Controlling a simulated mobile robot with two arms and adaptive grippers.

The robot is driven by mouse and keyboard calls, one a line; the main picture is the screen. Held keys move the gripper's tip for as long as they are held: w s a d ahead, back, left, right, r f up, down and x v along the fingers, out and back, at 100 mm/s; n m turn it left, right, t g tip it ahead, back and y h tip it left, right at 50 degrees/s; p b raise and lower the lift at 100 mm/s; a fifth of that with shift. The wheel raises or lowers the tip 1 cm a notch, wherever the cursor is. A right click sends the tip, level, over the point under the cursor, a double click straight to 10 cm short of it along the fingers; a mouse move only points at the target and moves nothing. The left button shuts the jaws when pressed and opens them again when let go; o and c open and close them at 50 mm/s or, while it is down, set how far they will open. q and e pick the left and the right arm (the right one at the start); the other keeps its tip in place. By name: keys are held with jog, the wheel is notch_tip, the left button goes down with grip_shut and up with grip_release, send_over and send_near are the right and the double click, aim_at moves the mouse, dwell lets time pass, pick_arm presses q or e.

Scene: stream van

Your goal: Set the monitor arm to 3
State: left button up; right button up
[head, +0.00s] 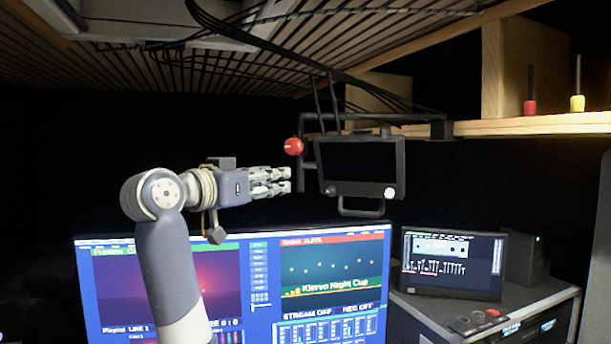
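The monitor arm (302,160) is a black tubular frame below the ceiling, with a red ball knob (293,146) at its left. A small dark monitor (360,165) with a lower handle (361,208) and a pale round knob hangs on it. No number scale is readable on the arm. My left gripper (289,180) points right, its fingertips just below the red knob and left of the small monitor, apparently apart from the knob. Its two fingers lie close together with nothing visible between them; how far they are spread is unclear. My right gripper is out of view.
A wide lit screen (335,265) stands below my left arm. A smaller screen (452,263) and a rack unit (490,325) are at lower right. A wooden shelf (540,124) holds red and yellow-handled tools. Cables (300,62) run along the slatted ceiling.

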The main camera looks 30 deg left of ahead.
aim_at(299, 175)
pick_arm(q)
jog(key=w+p, duration=0.1)
jog(key=w, duration=0.2)
jog(key=w+d+p, duration=0.1)
jog(key=w, duration=0.2)
jog(key=w+p, duration=0.2)
jog(key=w, duration=0.1)
jog(key=shift+d+r, duration=0.2)
jog(key=shift+w+f, duration=0.1)
jog(key=shift+w, duration=0.6)
jog(key=shift+c, duration=0.4)
jog(key=shift+d, duration=0.1)
grip_shut()
